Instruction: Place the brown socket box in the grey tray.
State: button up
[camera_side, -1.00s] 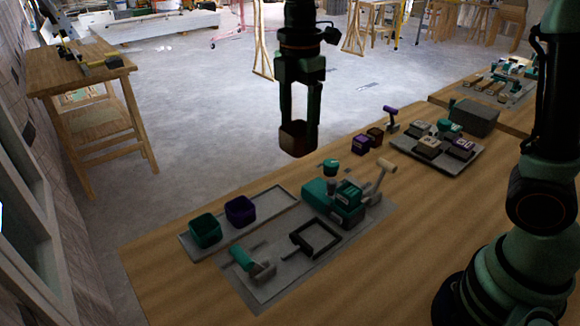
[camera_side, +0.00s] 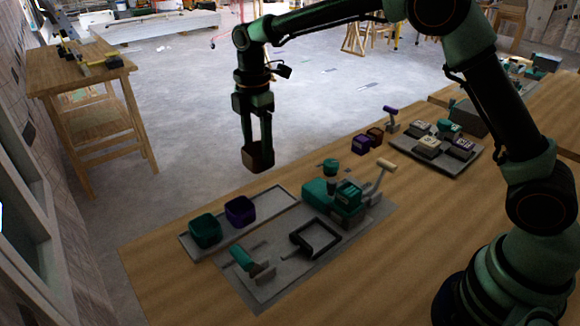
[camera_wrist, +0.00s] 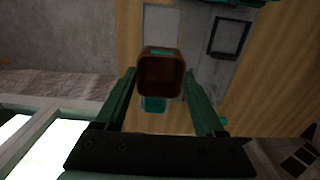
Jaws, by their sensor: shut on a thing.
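My gripper (camera_side: 257,148) is shut on the brown socket box (camera_side: 258,158) and holds it in the air, above and behind the grey tray as seen in the side view. In the wrist view the box (camera_wrist: 161,75) sits between the two fingers, its open hollow facing the camera. The grey tray (camera_side: 277,205) is a shallow rimmed tray on the bench. A green socket box (camera_side: 205,231) and a purple socket box (camera_side: 240,211) stand in its left part. The right part of the tray is bare.
In front of the tray are a black square frame (camera_side: 316,238), a green-handled tool (camera_side: 247,262) and a green machine (camera_side: 335,202) with a lever. Purple (camera_side: 361,144) and brown (camera_side: 375,136) boxes stand further back, near a tray of blocks (camera_side: 436,151).

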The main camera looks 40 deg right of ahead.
notch_tip(320, 180, down, 13)
jog(key=shift+r, duration=0.15)
dwell(0.4)
jog(key=o, duration=1.3)
